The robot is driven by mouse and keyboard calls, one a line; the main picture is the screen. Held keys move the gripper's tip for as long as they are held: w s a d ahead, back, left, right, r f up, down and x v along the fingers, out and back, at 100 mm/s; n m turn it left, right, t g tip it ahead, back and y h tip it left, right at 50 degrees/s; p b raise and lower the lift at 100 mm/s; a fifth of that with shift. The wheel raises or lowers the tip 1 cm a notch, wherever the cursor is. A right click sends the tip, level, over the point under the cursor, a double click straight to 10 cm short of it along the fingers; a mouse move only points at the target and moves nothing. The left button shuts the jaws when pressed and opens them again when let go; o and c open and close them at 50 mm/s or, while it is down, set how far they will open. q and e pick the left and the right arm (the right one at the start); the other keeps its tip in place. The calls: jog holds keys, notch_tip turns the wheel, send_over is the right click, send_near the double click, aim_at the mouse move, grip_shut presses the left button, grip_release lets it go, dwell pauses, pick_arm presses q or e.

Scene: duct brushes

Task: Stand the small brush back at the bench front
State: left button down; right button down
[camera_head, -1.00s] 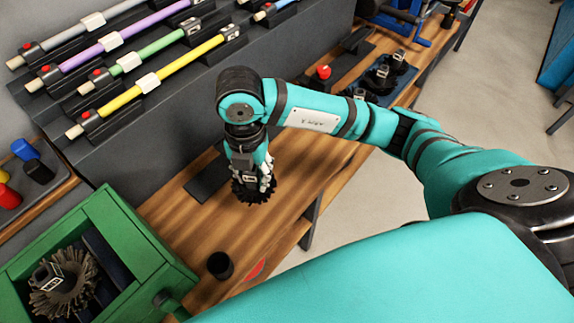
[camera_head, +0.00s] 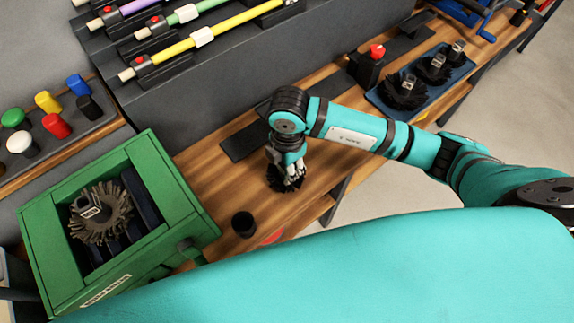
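My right gripper (camera_head: 288,172) comes in from the right and points down over the bench near its front. Its fingers are around the top of a small black brush (camera_head: 285,187) with dark bristles, whose neck they hide. The brush is upright and low over the wooden bench (camera_head: 220,185); I cannot tell whether its bristles touch the wood. My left gripper is not in view.
A black cup (camera_head: 243,224) and a red patch (camera_head: 272,237) are near the front edge. A green box (camera_head: 45,235) at left holds a larger brush (camera_head: 100,212). A dark flat slab (camera_head: 247,140) lies behind. A blue tray (camera_head: 425,97) holds several black brushes at right.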

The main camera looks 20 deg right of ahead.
jog(key=shift+f, duration=0.5)
jog(key=shift+f, duration=0.1)
jog(key=c, duration=1)
grip_release()
jog(key=shift+o, duration=0.2)
jog(key=shift+r, duration=0.65)
notch_tip(320, 180, up, 11)
jog(key=b, duration=0.1)
jog(key=shift+d, duration=0.15)
